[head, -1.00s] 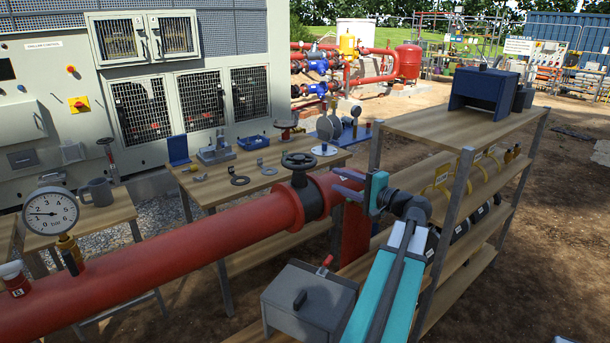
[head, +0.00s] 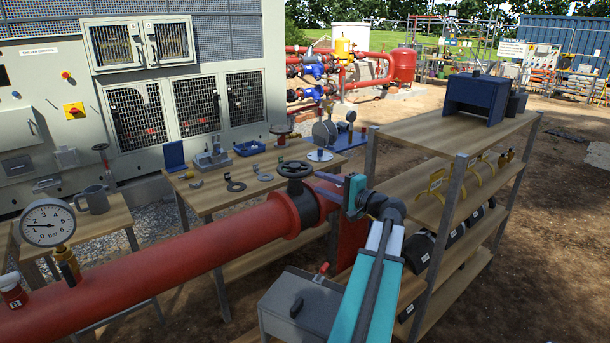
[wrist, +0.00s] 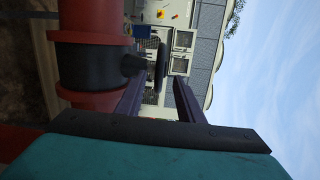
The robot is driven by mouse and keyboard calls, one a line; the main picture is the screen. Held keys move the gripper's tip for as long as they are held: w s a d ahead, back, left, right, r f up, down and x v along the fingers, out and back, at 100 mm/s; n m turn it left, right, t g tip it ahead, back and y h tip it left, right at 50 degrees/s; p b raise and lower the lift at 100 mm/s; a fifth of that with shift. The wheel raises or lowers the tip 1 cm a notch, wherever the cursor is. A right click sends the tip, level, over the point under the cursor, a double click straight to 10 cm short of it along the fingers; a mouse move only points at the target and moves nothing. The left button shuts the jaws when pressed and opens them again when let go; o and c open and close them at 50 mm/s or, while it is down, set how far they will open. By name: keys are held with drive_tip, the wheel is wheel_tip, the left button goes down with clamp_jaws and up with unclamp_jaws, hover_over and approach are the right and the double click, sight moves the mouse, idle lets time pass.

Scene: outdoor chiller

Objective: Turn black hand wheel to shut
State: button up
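The black hand wheel (head: 295,169) sits on top of a black valve body (head: 304,205) set in the red pipe (head: 180,248). In the wrist view the wheel (wrist: 162,63) appears edge-on, in the gap between my two dark fingers and beyond their tips. My gripper (head: 318,184) is open and empty, just right of the wheel in the head view. No contact with the wheel shows. The picture does not show how far the valve is turned.
A pressure gauge (head: 47,222) stands on the pipe at left. A grey box (head: 300,304) with a red-handled lever sits below my arm. A wooden shelf rack (head: 440,140) stands close on the right. A workbench (head: 215,197) with metal parts lies behind the pipe.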

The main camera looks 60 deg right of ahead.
sight(303, 176)
drive_tip(key=p+x, duration=0.2)
drive_tip(key=x, duration=0.6)
drive_tip(key=shift+w+p, duration=0.1)
drive_tip(key=shift+p, duration=0.3)
clamp_jaws()
